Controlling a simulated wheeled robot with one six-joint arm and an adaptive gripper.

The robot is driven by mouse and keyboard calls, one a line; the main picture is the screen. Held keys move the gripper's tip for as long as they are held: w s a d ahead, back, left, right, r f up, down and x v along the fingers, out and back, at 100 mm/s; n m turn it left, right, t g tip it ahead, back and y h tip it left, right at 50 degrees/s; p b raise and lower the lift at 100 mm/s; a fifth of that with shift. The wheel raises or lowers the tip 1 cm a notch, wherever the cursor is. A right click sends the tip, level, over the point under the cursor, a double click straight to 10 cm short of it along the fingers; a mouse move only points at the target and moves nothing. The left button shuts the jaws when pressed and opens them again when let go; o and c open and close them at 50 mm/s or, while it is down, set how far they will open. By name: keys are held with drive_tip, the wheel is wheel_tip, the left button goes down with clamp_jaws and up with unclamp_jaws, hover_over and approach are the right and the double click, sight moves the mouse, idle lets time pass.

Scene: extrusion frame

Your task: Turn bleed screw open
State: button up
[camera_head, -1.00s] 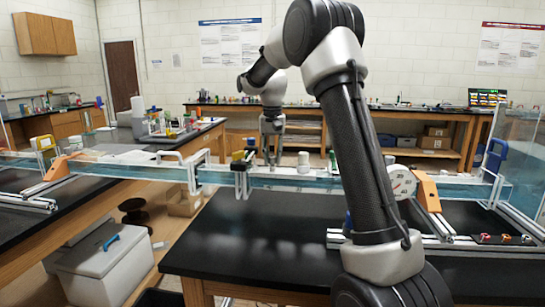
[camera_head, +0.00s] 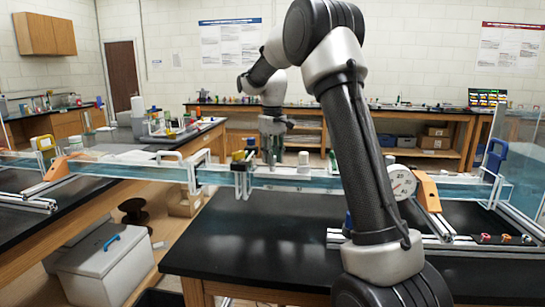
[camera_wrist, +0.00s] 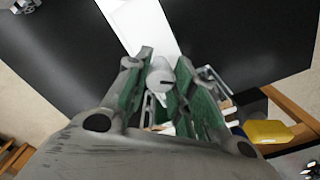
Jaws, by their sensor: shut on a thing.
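The bleed screw appears to be the pale grey round head with a dark slot (camera_wrist: 161,78), between the green-padded fingers in the wrist view. My gripper (camera_wrist: 162,88) is shut on it, with one finger on each side. In the head view my gripper (camera_head: 271,158) points down at the clear channel with blue water (camera_head: 300,180). The screw is too small or hidden to make out there.
A yellow-topped dark fixture (camera_head: 241,168) stands on the channel just left of my gripper; its yellow part shows in the wrist view (camera_wrist: 268,133). A round dial (camera_head: 402,183) and an orange bracket (camera_head: 428,194) stand to the right. The black bench top (camera_head: 265,235) in front is clear.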

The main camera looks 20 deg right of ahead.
idle(0.4)
drive_tip(key=o, duration=1)
drive_tip(key=shift+o, duration=0.2)
drive_tip(key=shift+r, duration=0.15)
wheel_tip(320, 180, up, 12)
